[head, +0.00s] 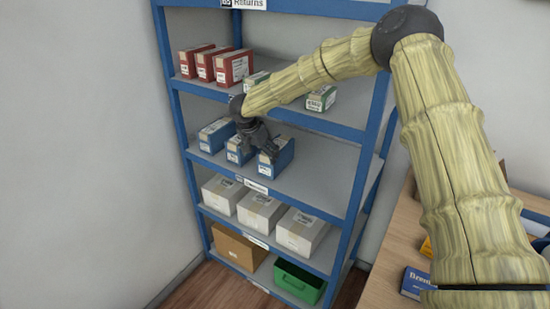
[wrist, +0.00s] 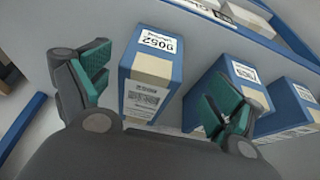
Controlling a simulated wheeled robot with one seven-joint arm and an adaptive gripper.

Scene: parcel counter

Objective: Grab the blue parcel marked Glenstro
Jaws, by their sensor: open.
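Three blue parcels stand in a row on the middle shelf of the blue rack: a left one (head: 214,136), a middle one (head: 237,151) and a right one (head: 277,159). My gripper (head: 266,150) is open in front of the right one. In the wrist view, which is turned over, that parcel (wrist: 136,107) stands between the open fingers (wrist: 155,78), with its white labels facing me. The right finger there partly covers the neighbouring blue parcel (wrist: 247,88). I cannot read the name Glenstro on any label.
White boxes (head: 301,231), a brown box (head: 239,248) and a green bin (head: 299,281) are below. The blue rack upright (head: 368,150) is to the right. Free shelf lies right of the blue parcels.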

